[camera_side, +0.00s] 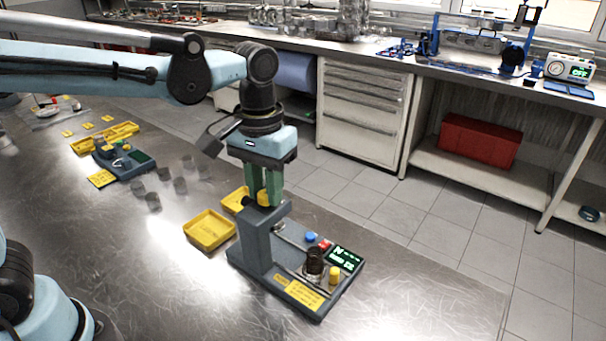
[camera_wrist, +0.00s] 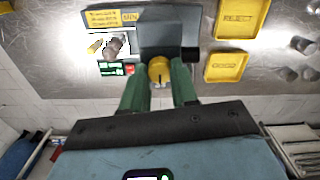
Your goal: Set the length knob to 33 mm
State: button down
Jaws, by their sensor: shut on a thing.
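The length knob (camera_wrist: 159,70) is a yellow round knob with a dark line on its face, on the grey post (camera_side: 255,247) of the measuring station. My gripper (camera_wrist: 159,88) points down, its two green fingers on either side of the knob and shut on it. In the side view the knob shows yellow (camera_side: 263,198) between the fingers at the top of the post. The station's display (camera_side: 345,258) has green text too small to read surely. A dark cylindrical part (camera_side: 314,262) stands on the station base beside a yellow peg (camera_side: 334,274).
Yellow trays (camera_side: 209,230) sit left of the station; the wrist view shows them marked REJECT (camera_wrist: 240,18) and GOOD (camera_wrist: 226,67). Blue (camera_side: 311,237) and red (camera_side: 325,244) buttons are near the display. Several grey cylinders (camera_side: 164,174) and a second station (camera_side: 122,160) stand farther left.

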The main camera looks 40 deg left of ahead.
aim_at(265, 193)
jog(key=c, duration=0.9)
grip_release()
jog(key=shift+o, duration=0.2)
notch_tip(265, 193, up, 12)
jog(key=s+a+f+m+t, duration=0.1)
jog(key=s+a+f+t, duration=0.2)
jog(key=f, duration=0.4)
jog(key=s+a+f+t, duration=0.3)
jog(key=a+f+t, duration=0.1)
jog(key=a+f, duration=0.2)
jog(key=shift+a+f+m, duration=0.25)
jog(key=shift+f+m, duration=0.15)
